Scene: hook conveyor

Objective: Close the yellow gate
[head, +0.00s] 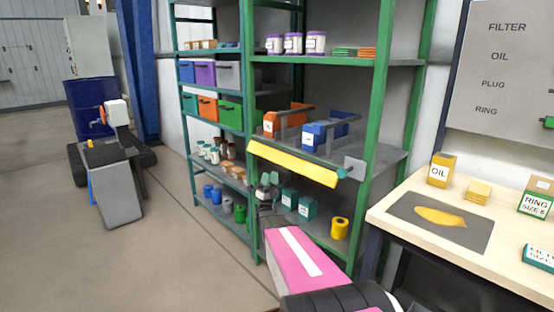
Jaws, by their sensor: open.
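The yellow gate (293,164) is a long flat bar across the front of a middle shelf of the green rack. It slants down to the right, and its right end is by a teal knob (341,173) and a grey plate (355,167). Orange and blue holders (325,133) with labelled boxes stand behind it. My gripper (269,180), at the end of my pink arm, is open, with small grey-green fingers. In the picture it is just below the left half of the gate. I cannot tell whether it touches the gate.
Teal boxes (298,204) and a yellow roll (340,228) sit on the shelf below. A wooden table (510,262) with an oil box (441,169) and a grey mat is at the right. A small machine (112,170) stands at the left. The floor between is clear.

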